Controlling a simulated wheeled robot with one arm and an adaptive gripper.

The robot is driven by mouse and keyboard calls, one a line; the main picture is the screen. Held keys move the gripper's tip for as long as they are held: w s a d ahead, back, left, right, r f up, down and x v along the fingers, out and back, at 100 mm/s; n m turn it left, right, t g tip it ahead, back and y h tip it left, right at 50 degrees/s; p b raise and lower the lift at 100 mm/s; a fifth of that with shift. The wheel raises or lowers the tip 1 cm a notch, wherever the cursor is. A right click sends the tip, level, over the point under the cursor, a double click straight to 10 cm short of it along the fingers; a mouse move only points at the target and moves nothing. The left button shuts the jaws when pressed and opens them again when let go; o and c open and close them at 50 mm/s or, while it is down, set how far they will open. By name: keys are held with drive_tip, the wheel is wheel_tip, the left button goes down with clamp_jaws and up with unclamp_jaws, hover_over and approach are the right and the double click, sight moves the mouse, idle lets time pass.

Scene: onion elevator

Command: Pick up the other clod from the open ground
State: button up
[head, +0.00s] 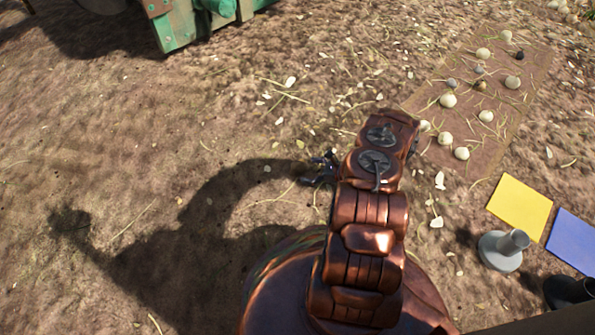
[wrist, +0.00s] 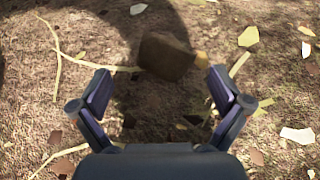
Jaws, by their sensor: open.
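A brown, blocky clod (wrist: 165,57) lies on the ground in the wrist view, just beyond the fingertips and about midway between them. It is in shadow. My gripper (wrist: 160,90) is open and empty, its two fingers spread to either side and not touching the clod. In the head view my gripper (head: 318,172) shows as a small dark shape at the left of my arm's end, low over the open ground. I cannot make out the clod in the head view; my arm may hide it.
A brown strip (head: 510,105) with pale onions and several darker lumps lies at upper right. A yellow square (head: 520,207), a blue square (head: 575,240) and a grey post on a round base (head: 502,250) are at right. A green machine (head: 185,30) stands at top left. Open ground is left.

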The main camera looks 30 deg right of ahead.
sight(301, 168)
drive_tip(key=b+x, duration=0.2)
drive_tip(key=x, duration=0.1)
drive_tip(key=shift+w+d+f, duration=0.1)
drive_tip(key=shift+w+f, duration=0.1)
drive_tip(key=shift+f, duration=0.05)
drive_tip(key=shift+w+a, duration=0.3)
drive_tip(key=shift+w, duration=0.15)
drive_tip(key=c, duration=1.4)
